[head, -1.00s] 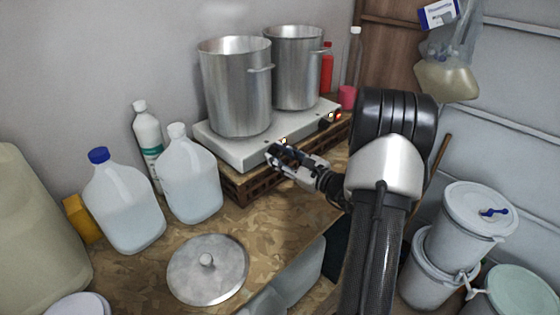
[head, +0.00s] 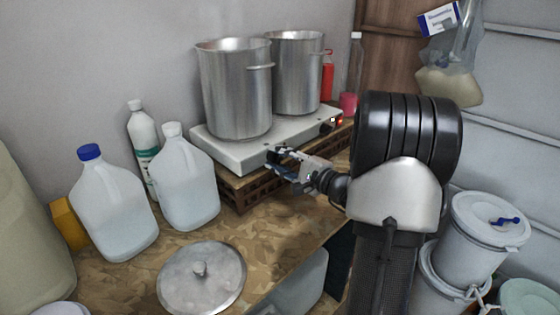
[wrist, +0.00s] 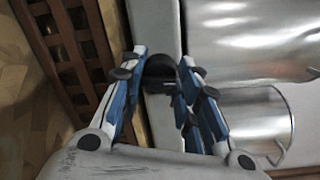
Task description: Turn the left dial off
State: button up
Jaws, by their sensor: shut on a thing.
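The white two-burner hot plate (head: 230,155) stands on a brown slatted crate, with its dials on the front face. The left dial (wrist: 160,76) is a dark knob between my fingertips in the wrist view, partly covered by them. My gripper (head: 275,160) is shut on this dial at the near left part of the front face; it also shows in the wrist view (wrist: 163,62). The dial's pointer mark cannot be made out. The right dial (head: 327,127) is dark and free, with a red light (head: 340,121) lit near it.
Two steel pots (head: 236,90) (head: 297,72) stand on the hot plate. Clear jugs (head: 188,190) (head: 115,215) and a white bottle (head: 143,135) stand to the left. A steel lid (head: 202,278) lies on the wooden top. White drums (head: 485,235) stand at the lower right.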

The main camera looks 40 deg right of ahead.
jog(key=shift+n, duration=0.8)
jog(key=o, duration=1.1)
jog(key=s, duration=0.8)
jog(key=s+d, duration=0.1)
jog(key=s, duration=0.3)
jog(key=shift+r, duration=0.3)
